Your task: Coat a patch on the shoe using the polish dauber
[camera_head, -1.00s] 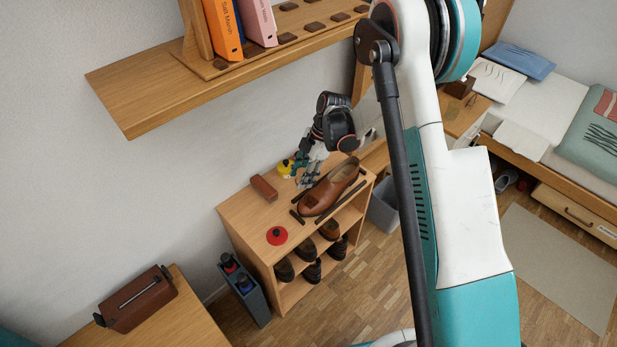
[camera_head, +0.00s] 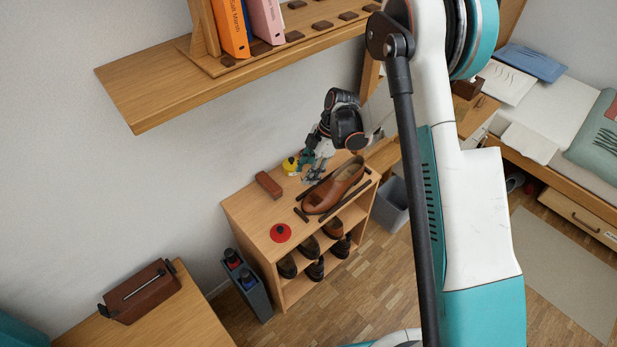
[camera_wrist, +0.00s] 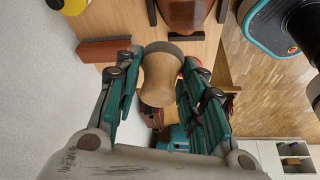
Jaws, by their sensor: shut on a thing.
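The brown leather shoe (camera_head: 335,190) lies on top of the wooden shoe cabinet between dark strips; its edge shows at the top of the wrist view (camera_wrist: 186,12). My gripper (camera_head: 312,174) is beside the shoe on its wall side, above the cabinet top. In the wrist view, its teal fingers (camera_wrist: 163,88) are shut on the polish dauber (camera_wrist: 161,76), a waisted wooden handle with a dark pad. The pad points toward the cabinet top and appears apart from the shoe. The dauber is hard to make out in the head view.
A yellow tin (camera_head: 290,166) stands by the wall behind my gripper. A wall shelf (camera_head: 150,95) hangs above left.

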